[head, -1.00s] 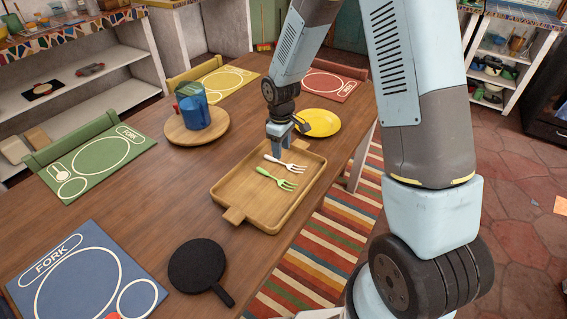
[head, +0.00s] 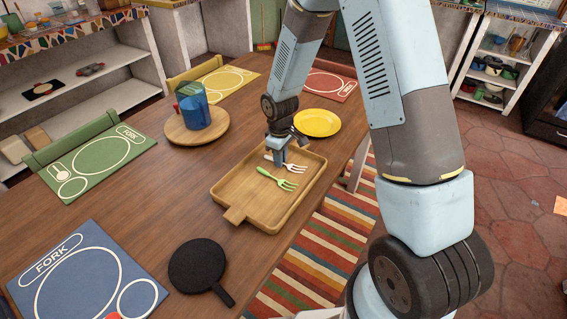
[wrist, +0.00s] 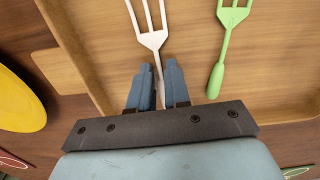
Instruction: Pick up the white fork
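The white fork (wrist: 152,38) lies on the wooden tray (head: 228,189), with its tines pointing right in the head view (head: 290,165). My gripper (wrist: 159,72) is low over the tray, at the handle end of this fork. In the wrist view its two blue-grey fingers stand close together on either side of the white handle, and they look shut on it. The fingers hide part of the handle. In the head view my gripper (head: 277,160) comes down onto the fork from above. A green fork (wrist: 217,76) lies beside it on the tray, apart from the fingers.
A yellow plate (head: 317,123) lies just behind the tray. A blue cup (head: 193,112) stands on a round wooden board (head: 183,135) to the left. A black round paddle (head: 197,265) lies in front. Placemats lie around the table (head: 150,215).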

